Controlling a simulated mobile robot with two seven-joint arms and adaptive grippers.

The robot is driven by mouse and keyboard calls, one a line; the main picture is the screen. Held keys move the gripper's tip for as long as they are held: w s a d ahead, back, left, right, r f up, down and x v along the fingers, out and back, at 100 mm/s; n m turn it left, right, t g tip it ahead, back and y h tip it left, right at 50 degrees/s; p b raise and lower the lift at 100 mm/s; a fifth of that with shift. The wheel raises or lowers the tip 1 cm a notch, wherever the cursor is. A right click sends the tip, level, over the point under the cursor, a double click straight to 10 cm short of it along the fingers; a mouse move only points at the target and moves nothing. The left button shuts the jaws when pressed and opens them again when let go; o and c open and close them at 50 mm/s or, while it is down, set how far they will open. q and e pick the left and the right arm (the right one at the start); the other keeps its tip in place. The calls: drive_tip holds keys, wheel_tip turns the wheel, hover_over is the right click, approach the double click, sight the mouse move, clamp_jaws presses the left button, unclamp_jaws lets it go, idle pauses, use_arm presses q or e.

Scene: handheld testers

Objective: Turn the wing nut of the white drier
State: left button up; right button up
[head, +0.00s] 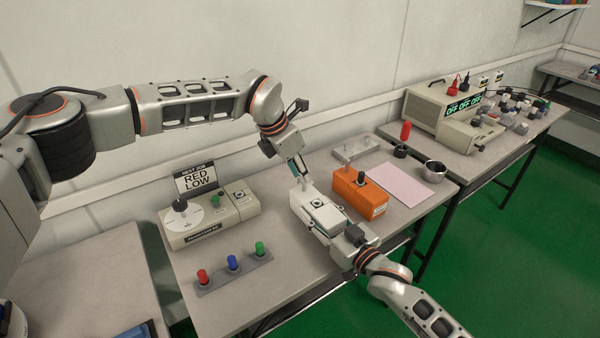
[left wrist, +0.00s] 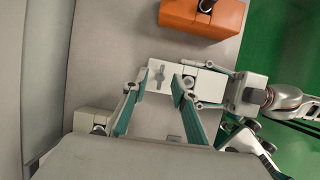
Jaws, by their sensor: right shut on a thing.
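The white drier (head: 322,215) is a pale box near the middle of the table in the head view. In the left wrist view the drier (left wrist: 160,89) shows a grey wing nut (left wrist: 159,76) on its top face, near the left end. My right gripper (left wrist: 213,84) is shut on the drier's right end. In the head view the right arm reaches the drier from the lower right. My left gripper (head: 301,175) is above the drier's far left end. In the left wrist view its teal fingers (left wrist: 160,82) are open, one on each side of the wing nut; contact cannot be told.
An orange box (head: 360,194) stands just behind the drier. A pink sheet (head: 402,185) and metal cup (head: 434,171) lie right.

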use_arm(q)
clamp_jaws()
drive_tip(key=m, duration=0.1)
drive_tip(key=m+g, duration=0.1)
drive_tip(key=m, duration=0.1)
drive_tip(key=shift+w+a+m+g, duration=0.15)
drive_tip(key=shift+w+m+g, duration=0.15)
drive_tip(key=shift+m, duration=0.1)
drive_tip(key=shift+w+m+g+h, duration=0.15)
drive_tip(key=shift+m+g, duration=0.2)
drive_tip(key=shift+m, duration=0.6)
drive_tip(key=shift+m+g+h, duration=0.15)
drive_tip(key=shift+m+g, duration=0.2)
drive_tip(key=shift+m, duration=0.6)
unclamp_jaws()
